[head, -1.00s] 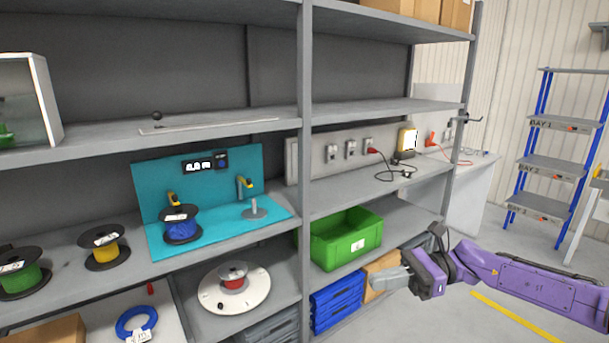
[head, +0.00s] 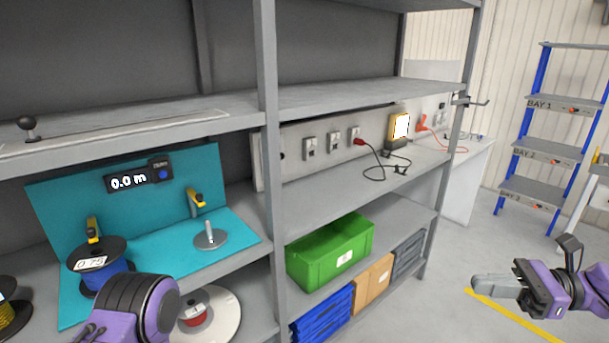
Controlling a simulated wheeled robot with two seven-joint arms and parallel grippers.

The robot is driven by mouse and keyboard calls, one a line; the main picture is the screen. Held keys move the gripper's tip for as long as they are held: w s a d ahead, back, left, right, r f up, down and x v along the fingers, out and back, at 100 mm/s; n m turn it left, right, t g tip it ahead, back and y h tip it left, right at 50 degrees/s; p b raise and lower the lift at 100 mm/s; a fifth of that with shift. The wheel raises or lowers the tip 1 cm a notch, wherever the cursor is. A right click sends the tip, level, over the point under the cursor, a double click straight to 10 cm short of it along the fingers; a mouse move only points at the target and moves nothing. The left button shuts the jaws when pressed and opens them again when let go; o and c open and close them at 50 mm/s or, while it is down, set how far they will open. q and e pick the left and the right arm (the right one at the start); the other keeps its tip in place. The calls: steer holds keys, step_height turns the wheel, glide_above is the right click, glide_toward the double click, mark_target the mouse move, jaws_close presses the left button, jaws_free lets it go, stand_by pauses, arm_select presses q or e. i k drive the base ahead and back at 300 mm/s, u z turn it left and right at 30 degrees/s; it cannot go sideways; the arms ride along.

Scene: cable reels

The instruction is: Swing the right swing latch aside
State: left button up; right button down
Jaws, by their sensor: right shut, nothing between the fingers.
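The right swing latch (head: 196,200) is a yellow and dark piece standing on the teal station (head: 150,252), behind the bare spindle with its round grey base (head: 210,238). A second yellow latch (head: 93,232) stands at the left, above the blue reel (head: 100,268). My right gripper (head: 480,284) is at the far right, over the floor and well away from the latch. Its grey fingers are together and empty. A purple part of my own arm covers the lower left; my left gripper itself does not show.
A shelf post (head: 268,160) stands between the station and the right bay. That bay holds a green crate (head: 330,250), a blue crate (head: 322,315) and a lit lamp (head: 400,127). A red reel (head: 194,314) lies below the station. Open floor lies at the right.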

mark_target(192, 197)
steer(key=u, duration=0.35)
steer(key=i, duration=0.9)
steer(key=u, duration=0.95)
steer(key=i, duration=0.25)
steer(key=u, duration=0.1)
